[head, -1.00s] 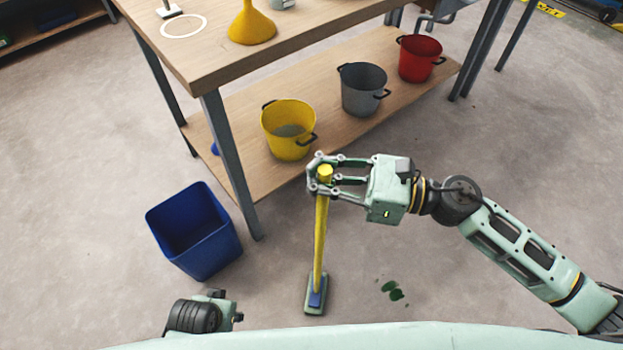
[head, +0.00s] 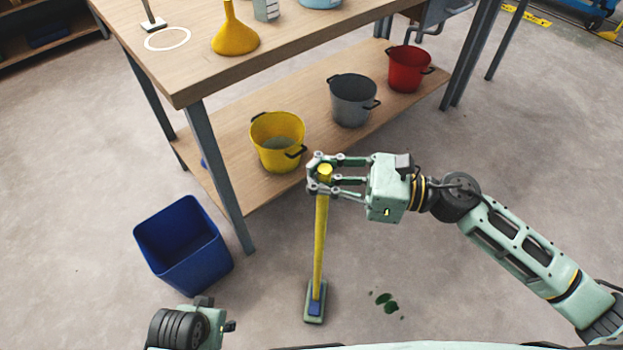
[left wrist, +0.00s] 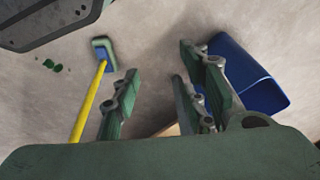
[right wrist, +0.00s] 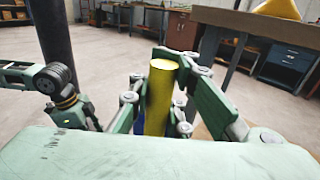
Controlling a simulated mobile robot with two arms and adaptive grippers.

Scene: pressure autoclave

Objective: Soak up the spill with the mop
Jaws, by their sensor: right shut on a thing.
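The mop has a yellow handle (head: 320,240) and a flat blue and green head (head: 315,303). It stands nearly upright in the head view, its head at floor level. My right gripper (head: 321,175) is shut on the top of the handle, which also shows between its fingers in the right wrist view (right wrist: 160,95). The spill (head: 386,301) is a few dark green spots on the floor, right of the mop head and apart from it. It also shows in the left wrist view (left wrist: 52,65). My left gripper (left wrist: 155,65) is open and empty, fingers apart.
A blue bin (head: 183,246) stands on the floor at left. A wooden table (head: 205,85) has a lower shelf with a yellow bucket (head: 277,141), a grey bucket (head: 353,100) and a red bucket (head: 408,69). A yellow funnel (head: 235,37) stands on top. Floor around the spill is clear.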

